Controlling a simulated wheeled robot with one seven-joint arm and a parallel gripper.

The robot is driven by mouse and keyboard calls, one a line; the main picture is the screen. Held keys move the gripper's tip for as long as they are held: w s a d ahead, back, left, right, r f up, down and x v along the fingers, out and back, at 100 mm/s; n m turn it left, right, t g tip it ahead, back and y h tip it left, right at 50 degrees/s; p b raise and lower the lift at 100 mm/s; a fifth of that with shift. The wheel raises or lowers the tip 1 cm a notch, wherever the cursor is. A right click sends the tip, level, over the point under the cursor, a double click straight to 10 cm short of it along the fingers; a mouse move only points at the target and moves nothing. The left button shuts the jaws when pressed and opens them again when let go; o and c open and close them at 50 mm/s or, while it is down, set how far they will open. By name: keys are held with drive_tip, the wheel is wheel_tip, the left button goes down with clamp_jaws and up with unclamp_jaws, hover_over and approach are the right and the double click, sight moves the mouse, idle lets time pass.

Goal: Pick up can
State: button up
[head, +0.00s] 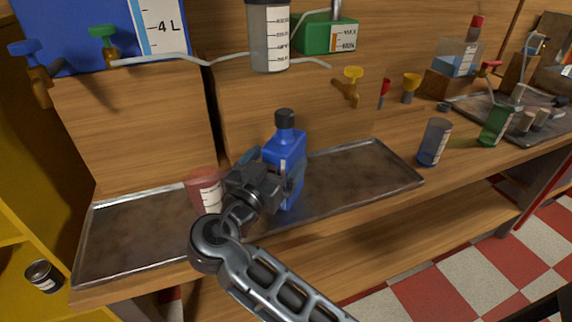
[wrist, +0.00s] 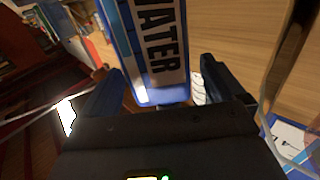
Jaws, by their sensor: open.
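A blue can (head: 287,160) with a black cap stands upright on the metal tray. In the wrist view the blue can (wrist: 155,50) shows a white label reading "WATER" and sits between the two fingers. My gripper (head: 268,180) is at the can's left front side and hides part of it. In the wrist view my gripper (wrist: 160,88) is open, with a finger on each side of the can. I cannot tell whether the fingers touch it. A small dark tin (head: 43,276) with a pale label is on the yellow shelf at lower left.
A red cup (head: 204,192) stands on the tray (head: 375,165) just left of my gripper. A blue cup (head: 434,142) and a green cup (head: 494,125) stand to the right. Wooden blocks with taps (head: 350,88) rise behind. The tray's right part is clear.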

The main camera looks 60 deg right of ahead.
drive_tip(key=d, duration=0.3)
drive_tip(key=d+p, duration=0.1)
drive_tip(key=shift+w+d+r, duration=0.1)
drive_tip(key=shift+w+d, duration=0.15)
drive_tip(key=shift+w, duration=0.15)
clamp_jaws()
idle(0.5)
